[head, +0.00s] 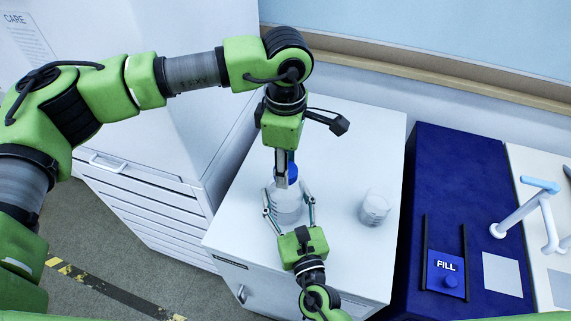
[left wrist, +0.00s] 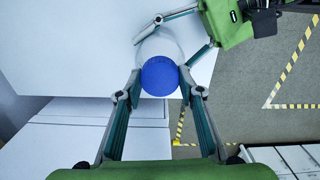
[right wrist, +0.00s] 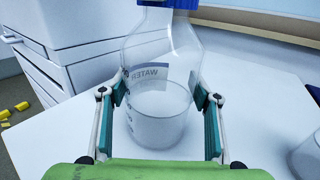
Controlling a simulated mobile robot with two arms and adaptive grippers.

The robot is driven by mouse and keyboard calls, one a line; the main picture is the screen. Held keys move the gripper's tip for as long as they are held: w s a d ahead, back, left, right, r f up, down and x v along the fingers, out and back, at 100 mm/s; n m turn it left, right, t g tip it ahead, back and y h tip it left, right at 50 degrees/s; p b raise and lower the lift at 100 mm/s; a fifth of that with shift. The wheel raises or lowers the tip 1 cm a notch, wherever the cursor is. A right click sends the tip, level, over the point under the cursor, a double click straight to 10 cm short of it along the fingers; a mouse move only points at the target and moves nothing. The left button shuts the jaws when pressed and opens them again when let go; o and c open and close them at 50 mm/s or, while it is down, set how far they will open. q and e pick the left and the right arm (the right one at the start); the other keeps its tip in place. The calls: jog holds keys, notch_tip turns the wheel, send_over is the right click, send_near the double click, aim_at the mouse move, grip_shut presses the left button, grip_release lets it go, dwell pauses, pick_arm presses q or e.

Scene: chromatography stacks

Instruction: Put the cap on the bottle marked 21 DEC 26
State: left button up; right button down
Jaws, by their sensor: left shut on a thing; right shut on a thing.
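A clear glass bottle (head: 288,208) stands upright on the white cabinet top and also shows in the right wrist view (right wrist: 160,110). Its label shows reversed through the glass and seems to read WATER; I see no date. My right gripper (head: 290,207) is shut around the bottle's body from the front. My left gripper (head: 287,172) points down from above and is shut on the blue cap (left wrist: 160,76). The cap is at the bottle's neck, and its lower edge shows in the right wrist view (right wrist: 170,3). I cannot tell whether it is seated.
A second clear glass vessel (head: 374,208) stands to the right on the same white cabinet top (head: 350,150). A white drawer cabinet (head: 150,205) stands at left.

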pick_arm(q)
jog(key=m, duration=1)
jog(key=shift+w, duration=0.1)
jog(key=m, duration=1.7)
jog(key=o, duration=0.9)
